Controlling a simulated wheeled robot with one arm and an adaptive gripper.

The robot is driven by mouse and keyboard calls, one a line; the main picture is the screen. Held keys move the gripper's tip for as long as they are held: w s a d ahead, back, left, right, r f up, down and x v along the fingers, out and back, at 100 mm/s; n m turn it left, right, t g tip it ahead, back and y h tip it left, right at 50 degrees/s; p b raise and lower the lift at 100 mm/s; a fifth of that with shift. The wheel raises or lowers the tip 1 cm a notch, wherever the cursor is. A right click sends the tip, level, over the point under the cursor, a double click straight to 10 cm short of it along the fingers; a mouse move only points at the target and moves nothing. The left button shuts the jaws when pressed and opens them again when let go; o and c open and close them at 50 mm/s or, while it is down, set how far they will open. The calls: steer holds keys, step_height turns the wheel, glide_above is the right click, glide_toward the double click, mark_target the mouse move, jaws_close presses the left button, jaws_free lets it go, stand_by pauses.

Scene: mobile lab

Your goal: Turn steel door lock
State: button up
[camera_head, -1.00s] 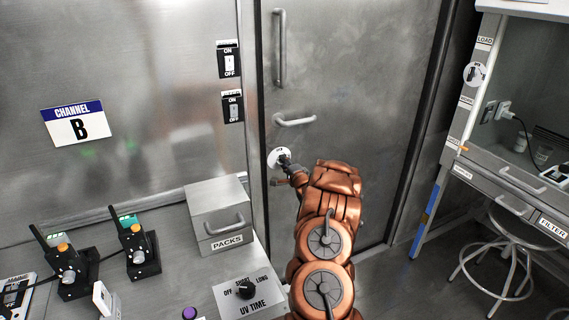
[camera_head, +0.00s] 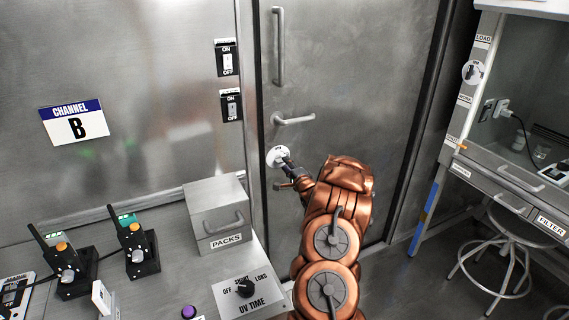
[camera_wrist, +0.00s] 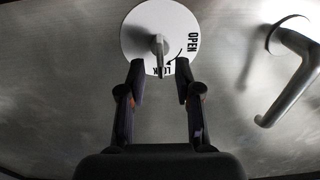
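The steel door (camera_head: 350,90) stands ahead, with a long vertical handle and a lever handle (camera_head: 294,119). Below the lever is the lock, a round white plate (camera_head: 277,154). In the wrist view the plate (camera_wrist: 132,38) reads OPEN at its right and a partly hidden word starting with L at its bottom. A small grey knob (camera_wrist: 158,45) sits at its middle, its tail pointing down toward the hidden word. My gripper (camera_wrist: 160,82) is open, its two fingertips apart below the knob with nothing between them. In the head view my gripper (camera_head: 288,172) is just below right of the plate.
The lever handle (camera_wrist: 300,62) is close at the right in the wrist view. A PACKS box (camera_head: 217,213) and a UV TIME dial (camera_head: 245,288) are on the counter to the left. On/off switches (camera_head: 230,106) are on the wall left of the door.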

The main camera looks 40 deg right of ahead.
steer(key=v, duration=0.8)
steer(key=shift+s, duration=0.2)
stand_by(0.4)
